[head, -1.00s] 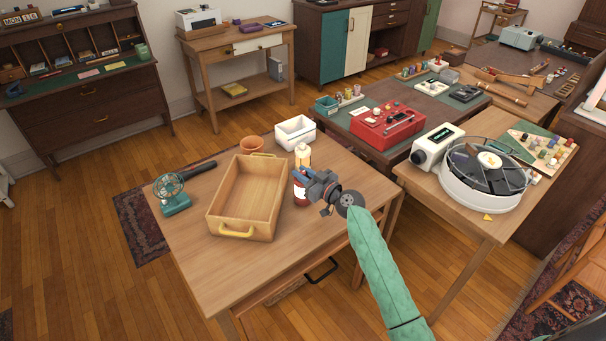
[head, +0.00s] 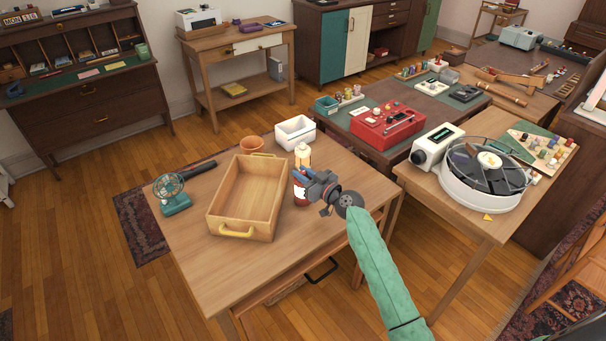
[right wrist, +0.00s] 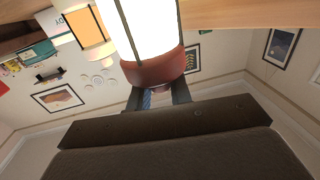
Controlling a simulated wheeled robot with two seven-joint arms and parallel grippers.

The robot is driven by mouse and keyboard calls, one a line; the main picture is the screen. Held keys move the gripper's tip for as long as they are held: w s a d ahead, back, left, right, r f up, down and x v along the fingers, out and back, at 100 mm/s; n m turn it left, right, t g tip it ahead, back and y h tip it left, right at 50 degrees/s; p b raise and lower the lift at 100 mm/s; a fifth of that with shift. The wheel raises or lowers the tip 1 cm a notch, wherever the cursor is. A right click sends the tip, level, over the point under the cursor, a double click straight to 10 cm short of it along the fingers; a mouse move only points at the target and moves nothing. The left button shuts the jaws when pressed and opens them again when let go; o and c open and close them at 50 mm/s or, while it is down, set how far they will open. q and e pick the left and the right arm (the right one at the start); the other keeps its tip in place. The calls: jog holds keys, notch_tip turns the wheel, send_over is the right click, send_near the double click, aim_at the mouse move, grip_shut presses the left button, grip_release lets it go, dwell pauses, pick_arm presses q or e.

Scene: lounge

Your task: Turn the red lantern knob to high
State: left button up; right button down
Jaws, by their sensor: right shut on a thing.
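The red lantern (head: 299,192) stands on the wooden table, right of the wooden tray, mostly hidden behind my right gripper (head: 308,183). In the right wrist view the lantern's red base (right wrist: 158,68) and bright white glass show close up. My right gripper (right wrist: 159,96) also shows there, its two fingers shut at the side of the red base where the knob is. The knob itself is largely hidden between the fingers, so its setting cannot be read. My left gripper is in neither view.
A cream lantern (head: 303,156) stands just behind the red one. The wooden tray (head: 215,215) with yellow handles is to the left, with a teal fan (head: 172,192) beyond. A white bin (head: 295,132) and clay pot (head: 251,144) are at the back. The table's front is clear.

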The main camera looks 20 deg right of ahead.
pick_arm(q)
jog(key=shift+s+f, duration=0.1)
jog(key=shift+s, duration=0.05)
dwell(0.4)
pick_arm(e)
jog(key=c, duration=1.5)
grip_release()
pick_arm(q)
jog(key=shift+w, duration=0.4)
pick_arm(e)
jog(key=shift+o, duration=1.1)
jog(key=shift+s+d+f, duration=0.1)
jog(key=shift+s+d, duration=0.05)
jog(key=shift+s, duration=0.1)
jog(key=shift+b+v, duration=0.55)
jog(key=shift+v, duration=0.45)
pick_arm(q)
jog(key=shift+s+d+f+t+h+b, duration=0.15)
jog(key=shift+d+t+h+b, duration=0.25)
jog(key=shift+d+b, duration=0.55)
pick_arm(e)
jog(key=shift+v, duration=2.6)
